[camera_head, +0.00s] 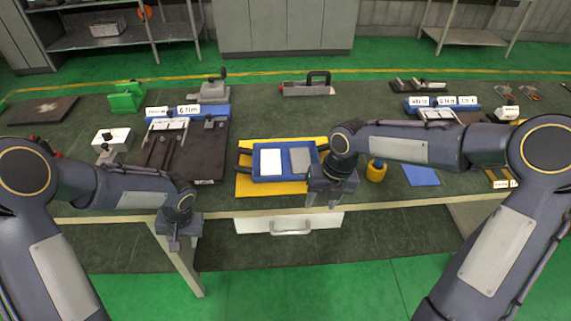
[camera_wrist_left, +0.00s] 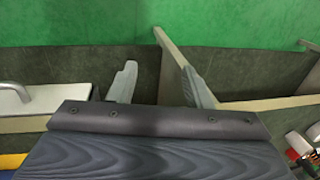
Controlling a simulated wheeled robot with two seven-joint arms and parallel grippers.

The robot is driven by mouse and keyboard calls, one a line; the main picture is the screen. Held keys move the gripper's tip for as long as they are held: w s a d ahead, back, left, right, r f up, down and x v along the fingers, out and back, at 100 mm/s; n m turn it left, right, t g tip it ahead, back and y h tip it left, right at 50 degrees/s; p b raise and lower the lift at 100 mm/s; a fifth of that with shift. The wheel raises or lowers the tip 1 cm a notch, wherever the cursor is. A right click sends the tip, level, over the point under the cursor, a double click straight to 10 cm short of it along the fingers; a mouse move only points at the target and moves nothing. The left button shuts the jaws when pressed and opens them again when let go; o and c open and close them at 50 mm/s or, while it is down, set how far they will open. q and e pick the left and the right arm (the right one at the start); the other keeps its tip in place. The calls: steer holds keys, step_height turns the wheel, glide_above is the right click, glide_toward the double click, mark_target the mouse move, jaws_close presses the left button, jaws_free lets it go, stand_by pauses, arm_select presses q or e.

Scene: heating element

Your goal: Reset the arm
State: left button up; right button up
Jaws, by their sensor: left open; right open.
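My left gripper (camera_head: 174,243) hangs in front of the table's front edge, at the left of the head view, and points down. In the left wrist view its two fingers (camera_wrist_left: 160,85) stand apart with nothing between them. My right gripper (camera_head: 318,198) is over the front edge of the table, at the right end of a blue tray (camera_head: 285,178). It is open; its fingertips are mostly hidden, and I cannot tell whether it touches the tray's handle. The tray holds a white block (camera_head: 271,163) and a grey block (camera_head: 300,160) and lies on a yellow mat (camera_head: 262,188).
A dark fixture board (camera_head: 208,165) lies left of the tray. A yellow bottle (camera_head: 376,170) and a blue sheet (camera_head: 421,175) are to the right. A white drawer with a handle (camera_head: 290,228) is under the table edge. A table leg (camera_head: 175,255) stands close to my left gripper.

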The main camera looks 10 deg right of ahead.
steer(key=shift+d+r, duration=0.1)
steer(key=shift+r, duration=0.45)
arm_select(q)
steer(key=s+a+r+n+t+h, duration=0.1)
steer(key=s+a+r, duration=0.1)
steer(key=s+r, duration=0.45)
steer(key=s+a+r+n+t+h, duration=0.15)
steer(key=s+r, duration=0.25)
steer(key=r, duration=0.5)
steer(key=s+d+r+t+h, duration=0.3)
steer(key=s+r, duration=0.2)
steer(key=s, duration=0.6)
steer(key=shift+d+r, duration=0.35)
steer(key=shift+r, duration=0.05)
arm_select(e)
steer(key=s+d+r+n+t, duration=0.1)
steer(key=s+r+n, duration=0.2)
steer(key=s+n, duration=0.4)
steer(key=s+d+r+n+t+y, duration=0.1)
steer(key=s+n, duration=0.6)
steer(key=n, duration=0.9)
steer(key=s+d+r+n+t, duration=0.2)
steer(key=s+r+n, duration=0.3)
steer(key=n, duration=0.7)
steer(key=shift+s+d+r+t+y, duration=0.15)
steer(key=shift+s+r+t+y, duration=0.15)
steer(key=shift+s+t, duration=0.7)
